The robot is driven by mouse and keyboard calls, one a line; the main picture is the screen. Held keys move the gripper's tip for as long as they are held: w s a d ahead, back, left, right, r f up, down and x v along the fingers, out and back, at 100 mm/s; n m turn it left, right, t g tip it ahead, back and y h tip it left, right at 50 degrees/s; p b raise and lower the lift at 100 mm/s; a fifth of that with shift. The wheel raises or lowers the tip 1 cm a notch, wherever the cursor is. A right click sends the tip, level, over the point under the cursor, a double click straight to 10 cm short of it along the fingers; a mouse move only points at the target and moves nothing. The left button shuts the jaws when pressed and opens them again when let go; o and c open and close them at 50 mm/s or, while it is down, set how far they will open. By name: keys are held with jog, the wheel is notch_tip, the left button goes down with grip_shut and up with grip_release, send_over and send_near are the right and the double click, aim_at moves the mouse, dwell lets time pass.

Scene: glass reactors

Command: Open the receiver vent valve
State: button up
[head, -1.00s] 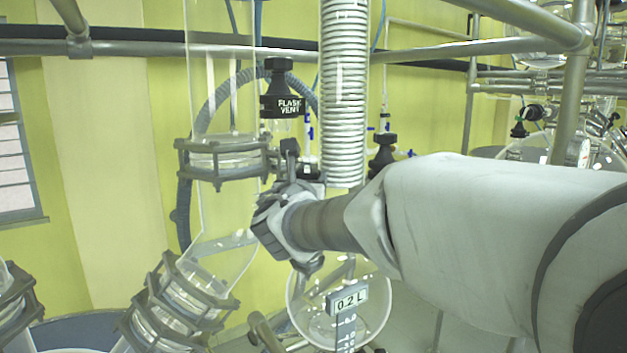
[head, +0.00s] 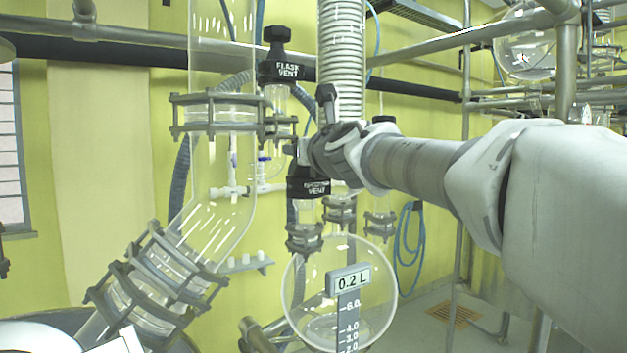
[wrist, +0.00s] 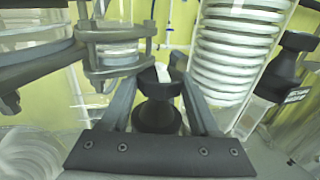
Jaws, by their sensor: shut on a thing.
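The receiver vent valve (head: 308,187) is black with a white label and stands above the round glass receiver flask (head: 312,290) in the head view. My gripper (head: 303,152) is at the top of this valve, reaching in from the right. In the wrist view the two fingers of my gripper (wrist: 160,75) are on either side of a black knob (wrist: 157,115), shut on it. The head view hides most of the knob behind my gripper, so its turn cannot be told.
A black flask vent valve (head: 281,62) stands just above and left of my gripper. A coiled condenser (head: 341,50) rises close behind it. A clamped glass tube (head: 220,150) is at the left, and metal rails (head: 440,42) cross behind.

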jog(key=shift+w+d+f+n+g+y+b, duration=0.15)
jog(key=shift+n+g+y+b, duration=0.3)
jog(key=shift+b, duration=0.65)
jog(key=shift+s+a+f+n+g+y+b, duration=0.15)
jog(key=shift+n+y+b, duration=0.3)
jog(key=shift+y+b, duration=0.55)
jog(key=shift+w+d+r+n+g+y+b, duration=0.1)
jog(key=shift+n+g+y+b, duration=0.2)
jog(key=shift+n+y+b, duration=0.15)
jog(key=shift+w+n+g+y+b, duration=0.1)
jog(key=shift+n+g+y+b, duration=0.25)
jog(key=shift+y, duration=0.15)
jog(key=n+g+y, duration=0.1)
jog(key=n+g+y+p, duration=0.2)
jog(key=g+y, duration=0.1)
jog(key=shift+r+n, duration=0.3)
jog(key=shift+n, duration=0.1)
jog(key=shift+f+n+g+y+p, duration=0.1)
jog(key=shift+n+g+y+p, duration=0.95)
jog(key=shift+g, duration=0.5)
jog(key=shift+s, duration=0.1)
jog(key=o, duration=1.4)
jog(key=shift+f+t+h+b, duration=0.1)
jog(key=shift+t+h+b, duration=0.15)
jog(key=shift+t+b, duration=0.1)
